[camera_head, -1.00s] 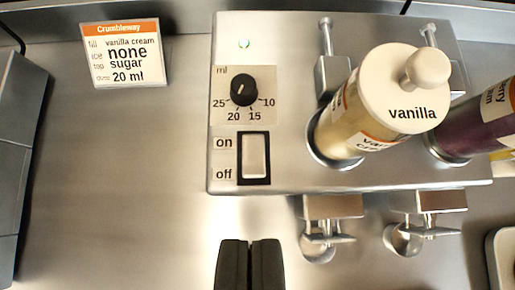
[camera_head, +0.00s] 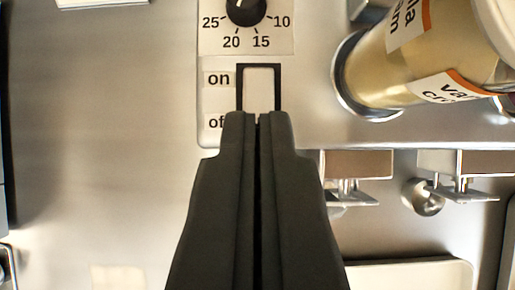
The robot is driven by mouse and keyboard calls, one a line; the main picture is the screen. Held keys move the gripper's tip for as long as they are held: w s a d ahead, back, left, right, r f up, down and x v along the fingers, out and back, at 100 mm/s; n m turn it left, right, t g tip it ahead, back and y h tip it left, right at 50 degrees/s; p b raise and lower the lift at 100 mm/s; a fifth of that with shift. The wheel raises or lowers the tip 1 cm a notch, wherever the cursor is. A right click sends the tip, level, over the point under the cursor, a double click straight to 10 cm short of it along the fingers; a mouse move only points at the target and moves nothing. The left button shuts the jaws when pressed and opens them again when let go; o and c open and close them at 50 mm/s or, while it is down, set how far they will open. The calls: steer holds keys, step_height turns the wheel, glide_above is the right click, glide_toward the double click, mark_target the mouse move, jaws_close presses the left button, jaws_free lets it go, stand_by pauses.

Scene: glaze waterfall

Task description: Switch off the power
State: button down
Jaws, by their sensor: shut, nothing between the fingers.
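The power switch (camera_head: 260,84) is a pale rocker in a black frame on the steel machine (camera_head: 310,120), with "on" printed beside its upper part and "off" beside its lower part. My gripper (camera_head: 257,118) is shut and empty. Its tips overlap the lower part of the switch in the picture and hide that end and part of the "off" label. I cannot tell whether the tips touch the rocker. A black dose knob (camera_head: 246,8) sits above the switch, partly cut off by the top edge.
A vanilla cream bottle (camera_head: 430,65) stands in its holder right of the switch. Two metal nozzles (camera_head: 345,190) (camera_head: 440,190) stick out below the machine's front edge. A pale tray (camera_head: 415,275) lies at lower right. The steel surface at left is clear.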

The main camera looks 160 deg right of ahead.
mark_target(257, 102)
steer(key=x, duration=0.4)
steer(key=shift+f, duration=0.35)
steer(key=shift+s+f, duration=0.25)
steer(key=shift+f, duration=0.65)
steer(key=shift+d+f, duration=0.1)
steer(key=shift+f, duration=0.6)
steer(key=shift+s+f, duration=0.1)
steer(key=shift+s+f+t, duration=0.15)
steer(key=shift+f+t, duration=0.1)
steer(key=shift+t, duration=0.25)
steer(key=shift+r, duration=0.1)
steer(key=shift+r, duration=0.75)
